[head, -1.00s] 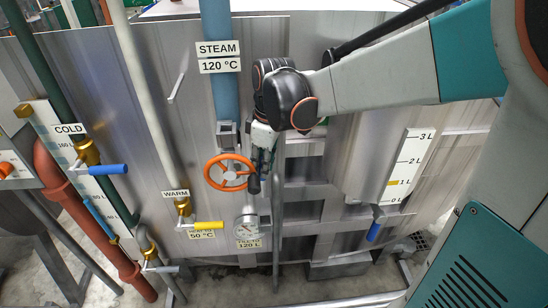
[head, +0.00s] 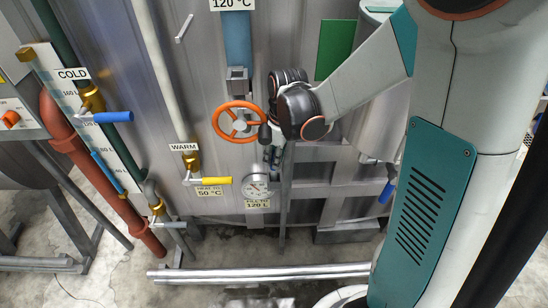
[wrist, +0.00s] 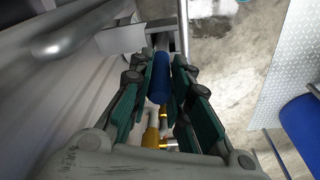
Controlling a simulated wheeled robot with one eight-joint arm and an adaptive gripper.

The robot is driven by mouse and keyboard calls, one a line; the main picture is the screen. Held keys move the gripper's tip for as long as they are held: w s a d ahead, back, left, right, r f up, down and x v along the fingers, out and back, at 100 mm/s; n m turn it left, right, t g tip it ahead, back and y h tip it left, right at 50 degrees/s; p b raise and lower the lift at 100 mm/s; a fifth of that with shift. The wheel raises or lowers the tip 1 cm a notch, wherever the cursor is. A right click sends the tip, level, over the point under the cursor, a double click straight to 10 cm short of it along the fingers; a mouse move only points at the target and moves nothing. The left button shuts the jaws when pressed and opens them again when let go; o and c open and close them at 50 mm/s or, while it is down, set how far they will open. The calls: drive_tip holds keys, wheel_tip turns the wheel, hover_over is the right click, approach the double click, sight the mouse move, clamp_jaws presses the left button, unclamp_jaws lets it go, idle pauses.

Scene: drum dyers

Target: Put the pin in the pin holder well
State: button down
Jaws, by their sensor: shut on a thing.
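In the wrist view, my gripper (wrist: 169,85) points down past a grey metal wall. Its green-padded fingers are closed around a blue cylindrical piece (wrist: 160,80). Brass-coloured parts (wrist: 154,137) show below it between the finger bases. I cannot tell whether the blue piece is the pin. In the head view my gripper (head: 271,158) hangs below the dark wrist joint, right of the orange handwheel and just above the round gauge; its fingers are too small there to show what they hold. I cannot make out the pin holder well in either view.
The orange handwheel (head: 238,121) and the gauge (head: 256,187) are close to my gripper. Valve levers with blue (head: 112,117) and yellow (head: 214,181) handles stick out at left. Metal rails (head: 260,273) lie along the floor in front. A blue rounded object (wrist: 303,128) stands right in the wrist view.

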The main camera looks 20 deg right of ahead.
drive_tip(key=c, duration=1.9)
unclamp_jaws()
drive_tip(key=shift+f, duration=0.15)
drive_tip(key=o, duration=0.4)
drive_tip(key=r+p, duration=0.1)
drive_tip(key=r, duration=0.3)
drive_tip(key=r+p, duration=0.1)
drive_tip(key=r, duration=0.3)
drive_tip(key=s+d+r+p, duration=0.1)
drive_tip(key=r, duration=0.3)
drive_tip(key=shift+s+r+p, duration=0.1)
drive_tip(key=shift+r+p, duration=0.05)
drive_tip(key=shift+p, duration=0.2)
